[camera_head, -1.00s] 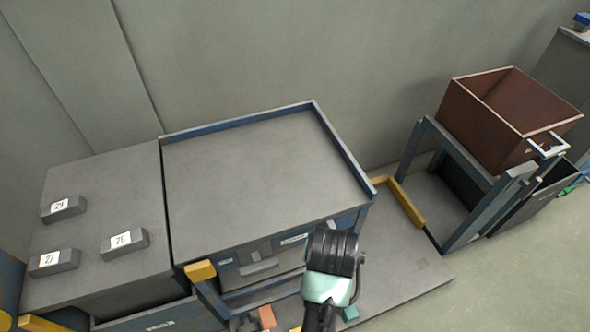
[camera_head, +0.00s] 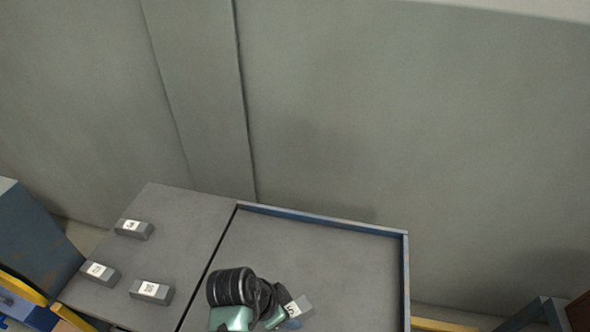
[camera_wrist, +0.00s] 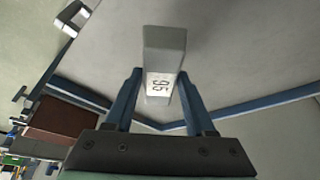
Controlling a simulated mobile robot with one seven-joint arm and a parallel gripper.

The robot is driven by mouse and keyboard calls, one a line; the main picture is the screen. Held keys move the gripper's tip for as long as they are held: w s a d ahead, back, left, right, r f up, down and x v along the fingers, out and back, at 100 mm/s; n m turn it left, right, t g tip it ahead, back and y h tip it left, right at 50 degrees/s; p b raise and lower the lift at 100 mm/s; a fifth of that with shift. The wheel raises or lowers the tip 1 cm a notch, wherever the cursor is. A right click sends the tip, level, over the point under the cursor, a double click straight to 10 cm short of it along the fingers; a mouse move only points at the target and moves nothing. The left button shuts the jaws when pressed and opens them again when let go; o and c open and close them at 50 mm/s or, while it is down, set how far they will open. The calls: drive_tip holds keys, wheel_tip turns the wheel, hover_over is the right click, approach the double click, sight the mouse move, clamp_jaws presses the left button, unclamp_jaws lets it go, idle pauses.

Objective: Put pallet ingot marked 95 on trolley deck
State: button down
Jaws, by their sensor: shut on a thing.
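The grey ingot marked 95 (camera_wrist: 165,50) is between the two blue fingers of my gripper (camera_wrist: 160,92) in the wrist view, its white label facing the camera. In the head view the ingot (camera_head: 302,302) shows at the lower middle, beside my dark wrist. My gripper (camera_head: 290,322) is shut on it, partly hidden by my wrist and the frame's bottom edge. Both are over the grey deck with a blue rim (camera_head: 340,260). I cannot tell whether the ingot touches the deck.
On the grey surface (camera_head: 185,220) adjoining at the left lie three labelled ingots (camera_head: 134,231) (camera_head: 99,275) (camera_head: 152,293). The visible deck around my gripper is clear. A raised blue rim (camera_head: 320,219) runs along its back and right. A wall stands behind.

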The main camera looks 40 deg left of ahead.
drive_tip(key=shift+f, duration=3.1)
drive_tip(key=shift+f, duration=0.1)
drive_tip(key=shift+c, duration=1.2)
unclamp_jaws()
drive_tip(key=shift+b, duration=0.3)
drive_tip(key=p+v, duration=0.1)
drive_tip(key=v, duration=1.1)
